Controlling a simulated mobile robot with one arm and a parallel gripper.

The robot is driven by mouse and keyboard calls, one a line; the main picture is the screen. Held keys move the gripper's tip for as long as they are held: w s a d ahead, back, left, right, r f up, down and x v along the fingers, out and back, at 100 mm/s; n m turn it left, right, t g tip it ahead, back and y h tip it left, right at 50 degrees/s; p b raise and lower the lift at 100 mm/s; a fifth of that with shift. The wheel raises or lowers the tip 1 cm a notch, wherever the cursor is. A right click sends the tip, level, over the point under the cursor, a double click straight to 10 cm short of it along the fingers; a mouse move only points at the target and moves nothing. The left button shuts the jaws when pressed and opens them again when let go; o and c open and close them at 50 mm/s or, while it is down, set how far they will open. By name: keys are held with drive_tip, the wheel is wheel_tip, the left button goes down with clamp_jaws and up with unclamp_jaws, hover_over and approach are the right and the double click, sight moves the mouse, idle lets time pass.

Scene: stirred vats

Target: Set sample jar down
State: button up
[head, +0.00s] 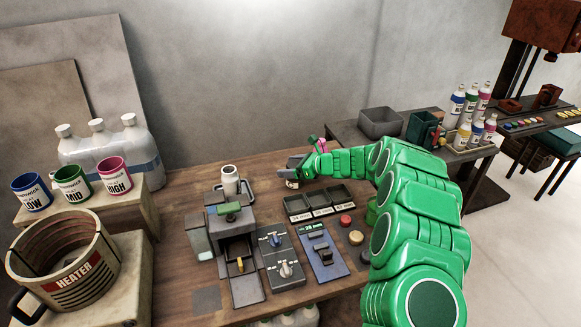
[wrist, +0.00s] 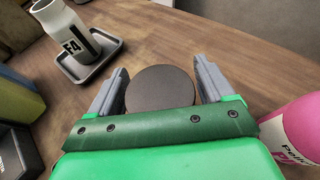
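My gripper (wrist: 160,85) has its two grey fingers on either side of a round, dark grey lid (wrist: 160,88), seen from above. I take this to be the sample jar. The fingers appear to touch its sides, and its body is mostly hidden under the lid. In the head view my gripper (head: 293,172) is low over the back of the wooden bench, with a small pale jar body (head: 292,184) at its fingers. I cannot tell whether the jar's base touches the bench.
A white container (wrist: 66,28) marked F-4 stands on a grey tray (wrist: 103,62) left of my gripper. A pink bottle (wrist: 297,130) is close on the right. Dark compartments (head: 320,201) sit in front of my gripper in the head view. Bare wood (wrist: 190,30) lies beyond the fingers.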

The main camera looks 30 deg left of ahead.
drive_tip(key=shift+o, duration=0.5)
drive_tip(key=shift+d+r, duration=0.15)
drive_tip(key=v, duration=1.1)
drive_tip(key=shift+d, duration=0.4)
